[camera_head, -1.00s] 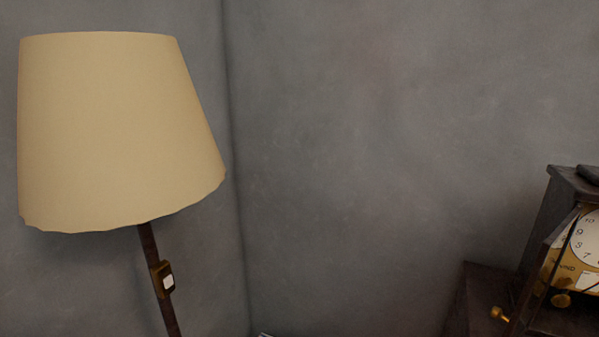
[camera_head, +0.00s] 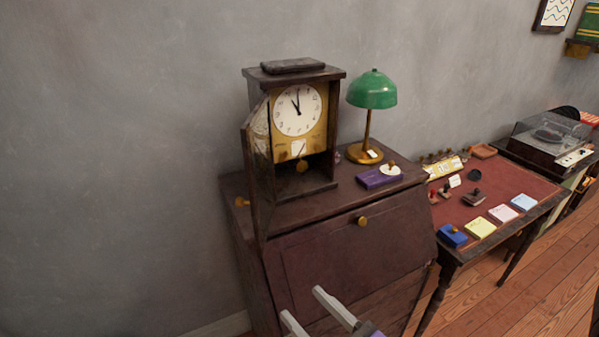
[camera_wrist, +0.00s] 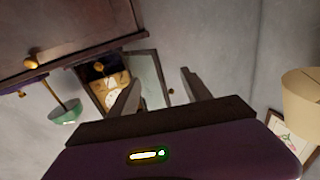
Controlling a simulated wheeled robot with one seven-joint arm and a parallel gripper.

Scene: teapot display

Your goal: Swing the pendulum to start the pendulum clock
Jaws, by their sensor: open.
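The pendulum clock (camera_head: 318,122) stands upright on a dark wooden cabinet, with a white dial and gold face plate. Its glass door (camera_head: 259,195) is swung open to the left, with a gold knob. The gold pendulum bob (camera_head: 302,166) hangs in the opening below the dial. My gripper (camera_head: 303,302) is open and empty, low in front of the cabinet and apart from the clock. In the wrist view the clock (camera_wrist: 117,80) appears upside down, partly behind the left finger of my gripper (camera_wrist: 161,73).
The cabinet (camera_head: 350,250) also carries a green lamp (camera_head: 372,90) and a purple box (camera_head: 380,178), right of the clock. A desk (camera_head: 510,195) with stamps and note pads stands to the right. A beige lampshade (camera_wrist: 302,98) shows in the wrist view.

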